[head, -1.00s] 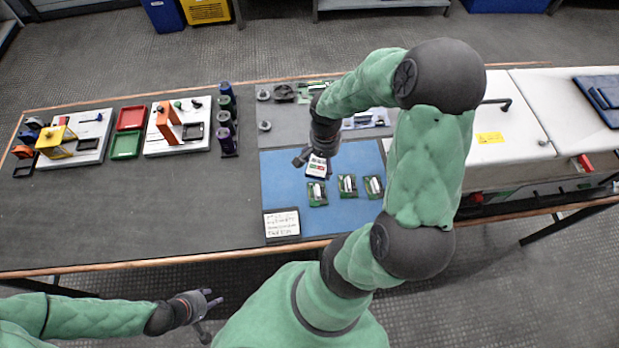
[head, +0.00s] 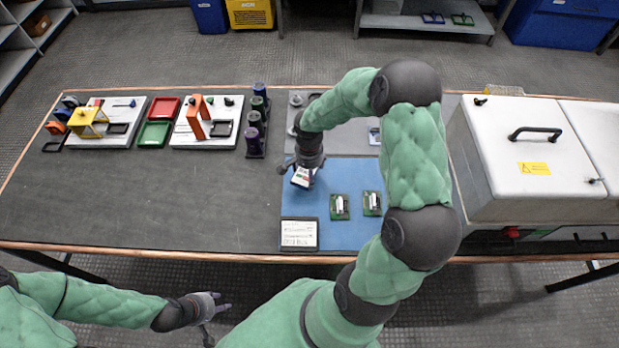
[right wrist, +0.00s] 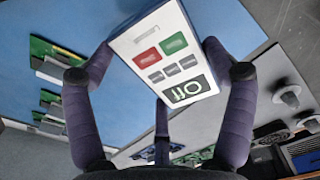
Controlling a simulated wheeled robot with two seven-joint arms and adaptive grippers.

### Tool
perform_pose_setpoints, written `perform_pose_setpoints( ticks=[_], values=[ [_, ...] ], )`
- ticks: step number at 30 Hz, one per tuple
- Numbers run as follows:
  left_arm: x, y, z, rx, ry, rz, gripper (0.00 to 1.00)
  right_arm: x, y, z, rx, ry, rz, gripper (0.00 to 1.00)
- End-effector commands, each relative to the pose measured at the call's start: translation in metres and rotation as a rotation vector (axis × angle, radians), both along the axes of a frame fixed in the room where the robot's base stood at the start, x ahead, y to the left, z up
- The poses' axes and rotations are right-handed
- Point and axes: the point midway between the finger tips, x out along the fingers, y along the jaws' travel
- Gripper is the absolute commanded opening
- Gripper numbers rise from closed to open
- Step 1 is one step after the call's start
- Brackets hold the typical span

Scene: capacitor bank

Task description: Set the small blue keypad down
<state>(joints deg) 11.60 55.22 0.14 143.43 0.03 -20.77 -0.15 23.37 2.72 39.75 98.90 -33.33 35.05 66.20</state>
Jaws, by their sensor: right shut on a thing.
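In the right wrist view, the keypad (right wrist: 165,58) sits tilted between the fingers of my right gripper (right wrist: 163,80). I cannot tell whether its lower edge touches the mat. My left gripper (head: 213,308) is open and empty, off the table's front edge.
Green circuit boards (head: 339,206) lie on the mat right of the keypad. A framed note card (head: 299,234) lies at the mat's front left corner. A white lidded machine (head: 515,160) stands at the right. The dark tabletop (head: 170,195) left of the mat is clear.

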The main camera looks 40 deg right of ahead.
Motion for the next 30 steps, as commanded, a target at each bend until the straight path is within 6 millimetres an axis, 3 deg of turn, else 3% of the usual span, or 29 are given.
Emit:
perform_pose_setpoints(
  ticks=[3, 6, 17, 18, 19, 20, 30],
  values=[
    [0.000, 0.000, -0.009, 0.000, 0.000, 0.000, 0.40, -0.001, 0.000, -0.022, 0.001, 0.003, 0.001, 0.31],
    [0.000, 0.000, -0.011, 0.000, 0.000, 0.000, 0.40, -0.001, 0.000, -0.031, 0.000, 0.001, 0.001, 0.31],
    [0.000, 0.000, -0.013, 0.000, 0.000, 0.000, 0.40, -0.001, 0.000, -0.033, 0.000, 0.000, 0.000, 0.31],
    [0.000, 0.000, -0.014, 0.000, 0.000, 0.000, 0.40, -0.001, 0.000, -0.034, 0.000, 0.001, 0.001, 0.87],
    [0.000, 0.000, -0.013, 0.000, 0.000, 0.000, 0.40, -0.001, 0.000, -0.033, 0.000, 0.001, 0.001, 0.95],
    [0.000, 0.000, -0.013, 0.000, 0.000, 0.000, 0.40, -0.001, 0.000, -0.033, 0.000, 0.001, 0.001, 1.00],
    [0.000, 0.000, -0.013, 0.000, 0.000, 0.000, 0.40, -0.001, 0.000, -0.032, 0.000, 0.001, 0.001, 1.00]
  ],
)
